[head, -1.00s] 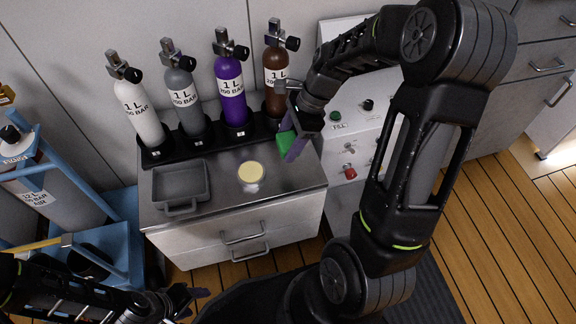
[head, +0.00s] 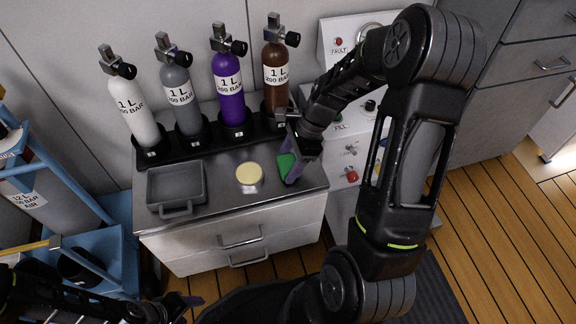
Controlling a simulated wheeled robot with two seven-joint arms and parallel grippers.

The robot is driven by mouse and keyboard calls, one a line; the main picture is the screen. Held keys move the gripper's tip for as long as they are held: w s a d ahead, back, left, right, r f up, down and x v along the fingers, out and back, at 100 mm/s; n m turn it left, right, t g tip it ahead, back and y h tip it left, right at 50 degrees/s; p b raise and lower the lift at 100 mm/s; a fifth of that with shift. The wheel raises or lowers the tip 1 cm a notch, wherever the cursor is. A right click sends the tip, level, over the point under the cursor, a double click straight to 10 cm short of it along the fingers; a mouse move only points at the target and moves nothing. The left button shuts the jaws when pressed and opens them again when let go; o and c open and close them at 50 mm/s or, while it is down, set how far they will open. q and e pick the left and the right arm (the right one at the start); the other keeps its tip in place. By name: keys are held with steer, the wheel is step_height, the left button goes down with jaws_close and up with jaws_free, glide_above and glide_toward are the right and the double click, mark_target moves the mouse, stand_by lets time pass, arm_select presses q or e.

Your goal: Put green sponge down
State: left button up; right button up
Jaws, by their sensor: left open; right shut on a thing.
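The green sponge (head: 286,166) is between the fingers of my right gripper (head: 290,160), at the right end of the metal counter top (head: 235,200). My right gripper is shut on it and hides part of it. The sponge is low, at or just above the counter; I cannot tell whether it touches. My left gripper (head: 184,302) is open and empty at the bottom left, in front of the cabinet and below the counter.
A grey tray (head: 177,184) lies at the counter's left. A pale yellow round lid (head: 249,173) is mid-counter. White, grey, purple (head: 230,90) and brown bottles stand in a black rack behind. The fill panel (head: 350,150) is right of the counter. A blue cart (head: 100,255) is at left.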

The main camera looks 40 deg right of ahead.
steer(key=shift+f, duration=0.1)
steer(key=o, duration=1.6)
steer(key=shift+r, duration=0.4)
steer(key=p+v, duration=0.4)
steer(key=v, duration=0.7)
steer(key=shift+r+p, duration=0.2)
steer(key=shift+p, duration=0.15)
